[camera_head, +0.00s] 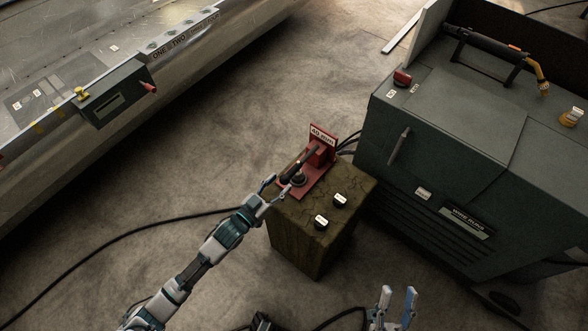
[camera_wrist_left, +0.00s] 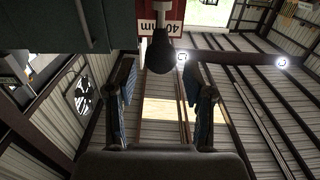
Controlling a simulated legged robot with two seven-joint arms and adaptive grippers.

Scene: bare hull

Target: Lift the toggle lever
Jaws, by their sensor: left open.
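The toggle lever (camera_head: 292,170) is a black handle on a red bracket (camera_head: 325,158) with a "40 mm" plate, on top of a mossy box (camera_head: 310,250). In the head view it slants down toward my left gripper (camera_head: 278,187), which is open at the lever's lower end. In the left wrist view the lever's dark rounded end (camera_wrist_left: 160,52) shows ahead of and between the spread fingers (camera_wrist_left: 160,75), with a gap on both sides. Contact is not visible. My right gripper (camera_head: 397,293) is at the bottom edge, its fingers apart and empty.
A large green machine (camera_head: 440,150) stands close at right. A metal hull (camera_head: 90,60) lies at left. Black cables cross the floor.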

